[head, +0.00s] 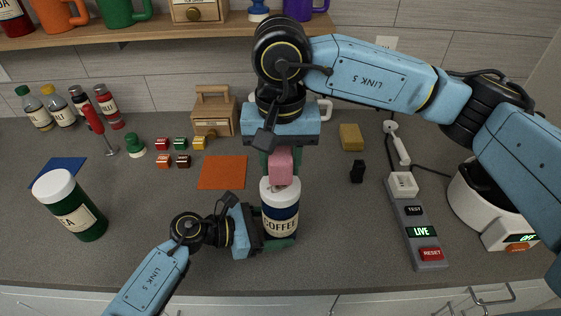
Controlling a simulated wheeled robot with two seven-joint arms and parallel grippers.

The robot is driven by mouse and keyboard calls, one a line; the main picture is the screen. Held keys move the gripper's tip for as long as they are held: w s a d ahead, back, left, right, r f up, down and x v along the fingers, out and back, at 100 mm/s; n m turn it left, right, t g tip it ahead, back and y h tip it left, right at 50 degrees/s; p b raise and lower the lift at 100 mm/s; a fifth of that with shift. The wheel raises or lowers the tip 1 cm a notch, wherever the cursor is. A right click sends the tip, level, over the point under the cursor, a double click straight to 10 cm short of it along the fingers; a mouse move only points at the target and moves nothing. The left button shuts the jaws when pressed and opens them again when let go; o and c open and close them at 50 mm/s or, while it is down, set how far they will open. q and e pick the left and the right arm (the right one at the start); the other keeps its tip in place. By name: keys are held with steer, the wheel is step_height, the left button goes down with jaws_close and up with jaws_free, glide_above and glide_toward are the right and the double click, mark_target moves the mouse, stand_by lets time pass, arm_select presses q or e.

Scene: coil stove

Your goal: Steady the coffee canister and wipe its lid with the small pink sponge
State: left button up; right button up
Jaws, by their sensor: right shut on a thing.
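The coffee canister (281,226) stands upright near the counter's front, with a white lid (267,190), a dark blue band and a COFFEE label. My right gripper (281,160) points down above it, shut on the small pink sponge (281,168). The sponge's lower end overlaps the lid in the head view; whether it presses on it I cannot tell. My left gripper (270,234) is low at the canister's left side. One green-padded finger reaches across the canister's front near its base; the other finger is hidden. Whether it grips the canister I cannot tell.
A green canister with a white lid (75,207) stands at the left. An orange cloth (222,172), small coloured blocks and a wooden box (212,116) lie behind. A grey button panel (416,236) and a white appliance (477,205) are at the right.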

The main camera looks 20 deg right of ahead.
mark_target(280, 184)
steer(key=r, duration=0.1)
steer(key=s+r, duration=0.1)
steer(key=r, duration=0.1)
steer(key=s+r, duration=0.1)
steer(key=shift+a+r, duration=0.4)
steer(key=shift+f, duration=3.65)
arm_select(q)
steer(key=shift+o, duration=0.2)
arm_select(e)
steer(key=shift+w+d+f, duration=0.25)
steer(key=shift+w+f, duration=0.15)
steer(key=shift+w, duration=0.25)
steer(key=shift+c, duration=0.3)
arm_select(q)
steer(key=shift+c, duration=0.2)
arm_select(e)
steer(key=shift+w+d, duration=0.25)
steer(key=shift+w, duration=0.4)
steer(key=shift+w+d, duration=0.25)
steer(key=shift+w, duration=0.4)
steer(key=s, duration=0.2)
steer(key=s+a, duration=0.1)
steer(key=s, duration=0.1)
steer(key=shift+a, duration=0.2)
steer(key=shift+w+r, duration=0.1)
steer(key=shift+r, duration=4.1)
steer(key=shift+f, duration=0.15)
